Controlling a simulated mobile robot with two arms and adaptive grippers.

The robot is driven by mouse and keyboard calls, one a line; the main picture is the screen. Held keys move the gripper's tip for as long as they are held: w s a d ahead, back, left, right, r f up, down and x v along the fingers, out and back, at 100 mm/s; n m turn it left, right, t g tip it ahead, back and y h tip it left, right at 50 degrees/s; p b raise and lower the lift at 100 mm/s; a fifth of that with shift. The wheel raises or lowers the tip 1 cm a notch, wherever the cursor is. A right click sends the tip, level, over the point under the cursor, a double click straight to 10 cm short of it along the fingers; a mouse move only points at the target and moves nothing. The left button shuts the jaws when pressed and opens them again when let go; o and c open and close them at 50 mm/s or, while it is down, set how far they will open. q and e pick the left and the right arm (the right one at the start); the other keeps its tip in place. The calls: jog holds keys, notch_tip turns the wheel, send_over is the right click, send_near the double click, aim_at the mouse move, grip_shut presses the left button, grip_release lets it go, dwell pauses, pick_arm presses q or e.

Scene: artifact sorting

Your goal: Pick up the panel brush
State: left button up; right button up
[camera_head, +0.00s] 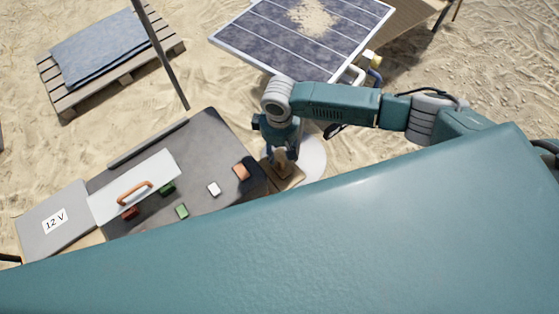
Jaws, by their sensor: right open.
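My right gripper (285,160) is open and points down at a tan, wooden-looking piece (289,183) just right of the dark table. This piece may be the panel brush, but its bristles do not show and the gripper covers part of it. I cannot tell whether the fingers touch it or are around it. My left gripper is not in view.
A dark table (213,140) holds a white plate with an orange handle (135,192) and several small blocks. A grey 12 V box (55,220) stands left. A sandy solar panel (265,40) is behind my right arm. A pallet (66,100) lies on sand. My teal body hides the foreground.

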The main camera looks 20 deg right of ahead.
aim_at(280, 158)
jog(key=f, duration=0.2)
jog(key=shift+s+f, duration=0.3)
jog(key=shift+f, duration=0.4)
jog(key=f, duration=0.3)
jog(key=f+p, duration=0.1)
jog(key=shift+w+d+f, duration=0.1)
jog(key=shift+d+f, duration=0.15)
jog(key=shift+f, duration=0.1)
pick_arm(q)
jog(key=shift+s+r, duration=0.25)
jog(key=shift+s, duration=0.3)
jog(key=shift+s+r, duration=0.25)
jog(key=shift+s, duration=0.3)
pick_arm(e)
grip_shut()
